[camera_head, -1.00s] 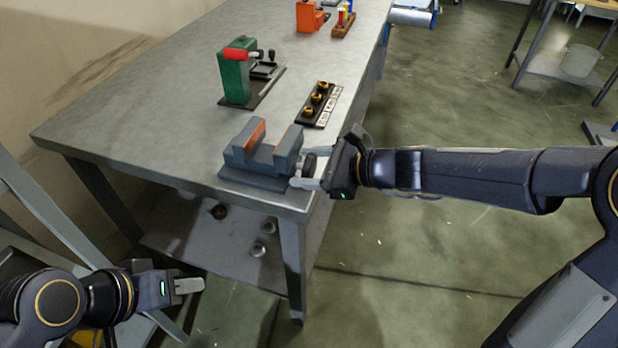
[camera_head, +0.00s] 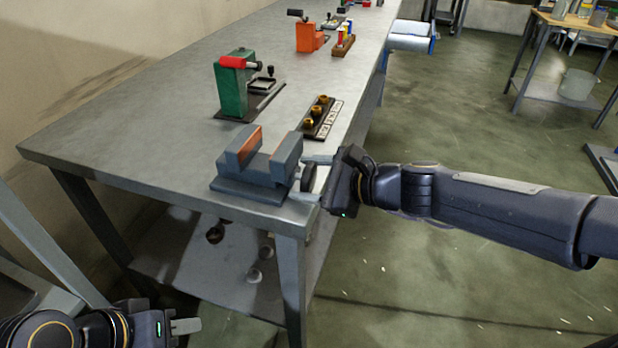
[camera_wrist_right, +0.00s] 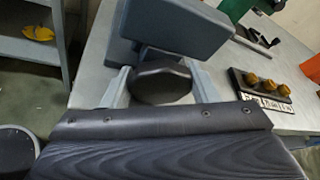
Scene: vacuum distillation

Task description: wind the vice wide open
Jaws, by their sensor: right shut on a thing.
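The blue-grey vice (camera_head: 262,178) sits on the near right corner of the bench, its two jaws apart with orange-brown faces showing in the gap. Its dark round handle (camera_head: 308,177) is on the right end. My right gripper (camera_head: 312,178) is shut on the handle, one finger on each side of it. The right wrist view shows the dark handle (camera_wrist_right: 161,82) between the two pale fingers, with the vice body (camera_wrist_right: 172,35) behind it. My left gripper (camera_head: 186,326) is low at the bottom left, away from the bench; its finger gap is not clear.
The grey bench (camera_head: 120,140) also bears a green press (camera_head: 233,88), a dark plate with several brass pieces (camera_head: 319,118), and an orange device (camera_head: 306,36) further back. A lower shelf (camera_head: 185,255) is under the bench. The floor to the right is open.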

